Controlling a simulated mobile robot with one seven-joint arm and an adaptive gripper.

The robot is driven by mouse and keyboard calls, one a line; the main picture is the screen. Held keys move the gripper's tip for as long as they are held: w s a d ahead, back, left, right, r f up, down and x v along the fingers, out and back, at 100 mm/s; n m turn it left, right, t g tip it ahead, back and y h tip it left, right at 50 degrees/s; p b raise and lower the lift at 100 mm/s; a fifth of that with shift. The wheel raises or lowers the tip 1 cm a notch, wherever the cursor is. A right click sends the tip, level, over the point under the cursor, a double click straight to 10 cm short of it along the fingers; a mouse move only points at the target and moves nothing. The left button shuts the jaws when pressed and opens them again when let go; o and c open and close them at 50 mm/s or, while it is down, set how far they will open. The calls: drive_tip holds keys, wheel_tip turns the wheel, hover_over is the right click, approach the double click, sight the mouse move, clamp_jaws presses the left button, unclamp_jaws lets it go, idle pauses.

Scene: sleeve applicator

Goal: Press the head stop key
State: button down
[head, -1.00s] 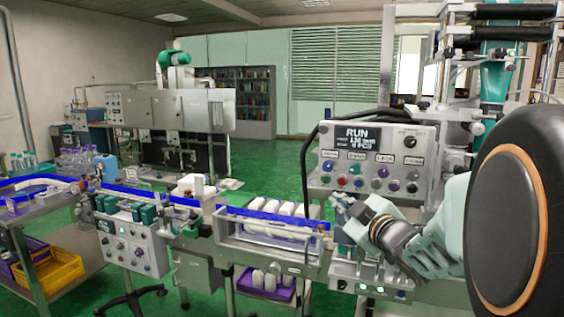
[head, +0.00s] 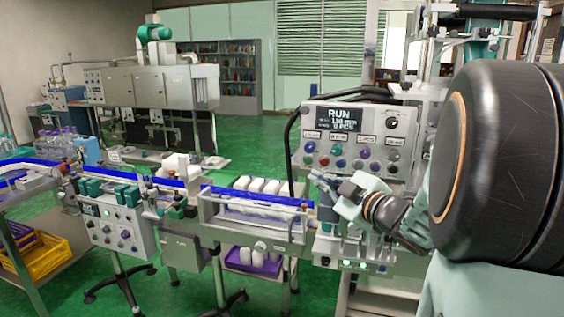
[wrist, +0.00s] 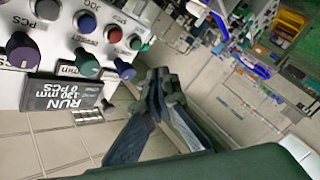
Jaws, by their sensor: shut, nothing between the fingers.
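The control box (head: 352,143) stands right of the conveyor, with a dark display (head: 339,118) reading RUN and rows of coloured keys and knobs under small labels. I cannot read which label marks the head stop key. A red key (wrist: 114,34), a blue key (wrist: 88,22) and a green key (wrist: 135,42) show in the wrist view, where the box is upside down at upper left. My gripper (head: 316,178) is shut and empty just in front of and below the box's lower edge. Its closed fingers (wrist: 158,90) appear right of the keys, apparently touching none.
The conveyor (head: 255,190) carries white bottles left of my gripper. A smaller control box (head: 117,230) stands farther left. A black cable (head: 291,135) loops beside the main box. Lit fittings (head: 345,263) sit below my gripper. Green floor is open behind.

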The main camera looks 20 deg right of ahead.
drive_tip(key=shift+w+d+p, duration=0.15)
drive_tip(key=shift+w+d, duration=0.5)
drive_tip(key=shift+w, duration=0.35)
drive_tip(key=shift+w+d+p, duration=0.1)
drive_tip(key=shift+w+d, duration=0.6)
drive_tip(key=shift+w, duration=0.25)
drive_tip(key=shift+w+d+p, duration=0.15)
drive_tip(key=shift+w+d, duration=0.5)
drive_tip(key=shift+w, duration=0.35)
drive_tip(key=shift+w+d, duration=0.1)
drive_tip(key=shift+w, duration=0.05)
drive_tip(key=shift+w+d, duration=0.15)
drive_tip(key=shift+w, duration=0.05)
drive_tip(key=shift+w+d, duration=0.25)
drive_tip(key=shift+w, duration=0.1)
drive_tip(key=shift+s+a, duration=0.45)
drive_tip(key=shift+s, duration=0.25)
drive_tip(key=s+a, duration=0.1)
drive_tip(key=s, duration=0.1)
drive_tip(key=s+a+b, duration=0.1)
drive_tip(key=s+a, duration=0.1)
drive_tip(key=shift+s, duration=0.1)
idle(0.4)
